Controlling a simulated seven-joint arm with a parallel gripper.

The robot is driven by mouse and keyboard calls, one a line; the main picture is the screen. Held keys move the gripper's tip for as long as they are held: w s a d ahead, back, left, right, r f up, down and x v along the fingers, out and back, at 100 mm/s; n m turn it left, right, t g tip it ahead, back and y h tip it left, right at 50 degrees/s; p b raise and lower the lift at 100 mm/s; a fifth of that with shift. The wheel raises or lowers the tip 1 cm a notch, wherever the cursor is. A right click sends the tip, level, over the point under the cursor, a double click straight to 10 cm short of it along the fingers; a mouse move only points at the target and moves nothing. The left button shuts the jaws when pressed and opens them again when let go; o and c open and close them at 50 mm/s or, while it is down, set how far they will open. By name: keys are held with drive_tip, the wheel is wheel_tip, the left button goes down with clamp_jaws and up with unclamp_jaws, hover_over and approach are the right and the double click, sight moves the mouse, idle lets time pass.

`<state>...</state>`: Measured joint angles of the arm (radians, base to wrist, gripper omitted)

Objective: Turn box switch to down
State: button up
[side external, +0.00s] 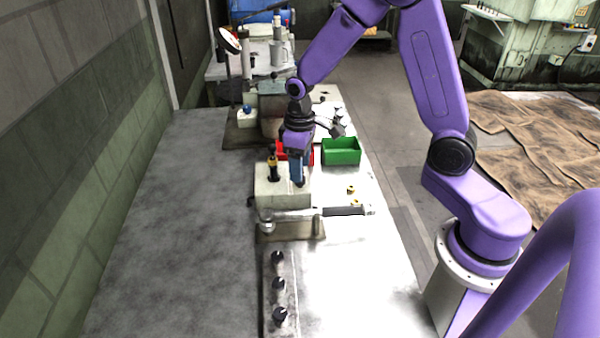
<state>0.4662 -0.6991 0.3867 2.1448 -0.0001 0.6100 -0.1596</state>
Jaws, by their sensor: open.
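A cream-coloured box (275,199) stands on the grey table, left of the middle of the picture. A dark upright switch with a yellow band (272,163) stands on its top. My gripper (297,184) points down over the right part of the box, just right of the switch, with its tips near the box top. I cannot tell whether it touches the box or the switch. The gripper is open, though its fingers look close together from this side. Nothing shows between them. The gripper hides part of the box top.
A green bin (341,151) and a partly hidden red bin (281,149) stand behind the box. A bar-like tool (343,211) lies to the right. A strip with black knobs (279,284) is in front. A machine (270,100) stands behind. The table's left side is clear.

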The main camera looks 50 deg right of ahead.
drive_tip(key=shift+f, duration=1.5)
drive_tip(key=c, duration=1.1)
drive_tip(key=shift+o, duration=0.2)
